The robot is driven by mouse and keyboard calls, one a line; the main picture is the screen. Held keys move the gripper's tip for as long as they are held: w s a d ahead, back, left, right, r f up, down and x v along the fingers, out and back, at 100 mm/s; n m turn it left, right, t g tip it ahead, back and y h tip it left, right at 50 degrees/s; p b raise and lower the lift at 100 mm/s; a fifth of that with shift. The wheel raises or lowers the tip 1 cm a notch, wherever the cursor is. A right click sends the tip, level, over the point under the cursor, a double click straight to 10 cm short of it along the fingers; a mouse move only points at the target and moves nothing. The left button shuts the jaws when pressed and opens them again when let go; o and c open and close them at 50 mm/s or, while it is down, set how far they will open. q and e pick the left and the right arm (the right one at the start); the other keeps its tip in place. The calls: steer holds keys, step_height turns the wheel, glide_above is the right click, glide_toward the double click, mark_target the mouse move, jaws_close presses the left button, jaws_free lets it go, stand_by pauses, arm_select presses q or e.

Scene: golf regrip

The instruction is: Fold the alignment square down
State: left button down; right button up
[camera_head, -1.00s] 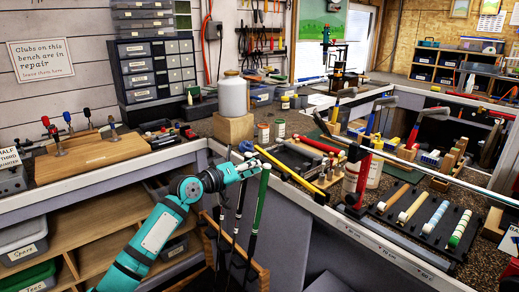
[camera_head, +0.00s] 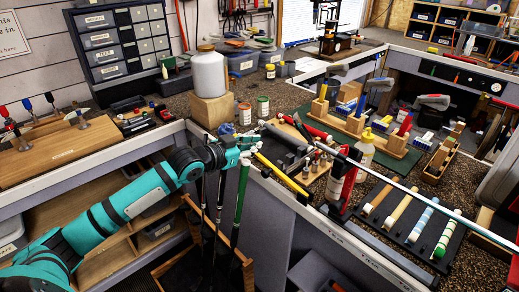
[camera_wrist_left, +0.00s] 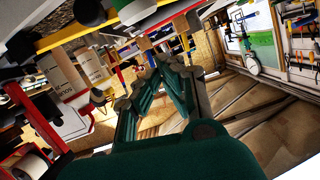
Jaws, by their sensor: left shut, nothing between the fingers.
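My left gripper (camera_head: 247,143) is above the bench's near edge, close to the top of a green club shaft (camera_head: 241,190) and the near end of a yellow bar (camera_head: 282,176). Its fingers are shut with nothing between them, and they also show in the left wrist view (camera_wrist_left: 162,75). A red upright piece (camera_head: 346,183) stands on the bench front beside a long pale shaft (camera_head: 400,184). It may be the alignment square, but I cannot tell for sure. The gripper is left of it and apart from it. My right gripper is out of view.
A black tray with striped grips (camera_head: 418,222) lies right of the red piece. A white bottle (camera_head: 365,150) stands behind it. A white jar (camera_head: 208,75) sits on a wooden block (camera_head: 210,110). Clubs rest on a wooden rack (camera_head: 355,125). Dark shafts stand below the gripper.

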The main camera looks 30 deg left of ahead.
arm_select(q)
steer(key=w+f, duration=0.2)
steer(key=w+f+p, duration=0.1)
steer(key=f, duration=0.1)
steer(key=shift+w+d, duration=0.15)
steer(key=shift+d, duration=0.1)
steer(key=shift+f, duration=0.45)
steer(key=shift+w+a+f+b, duration=0.1)
steer(key=shift+a+f+b, duration=0.1)
steer(key=shift+f+b, duration=0.35)
steer(key=shift+w+a+f+b, duration=0.1)
steer(key=shift+a+f+b, duration=0.1)
steer(key=shift+f+b, duration=0.35)
steer(key=shift+s+r, duration=0.1)
steer(key=shift+r, duration=0.1)
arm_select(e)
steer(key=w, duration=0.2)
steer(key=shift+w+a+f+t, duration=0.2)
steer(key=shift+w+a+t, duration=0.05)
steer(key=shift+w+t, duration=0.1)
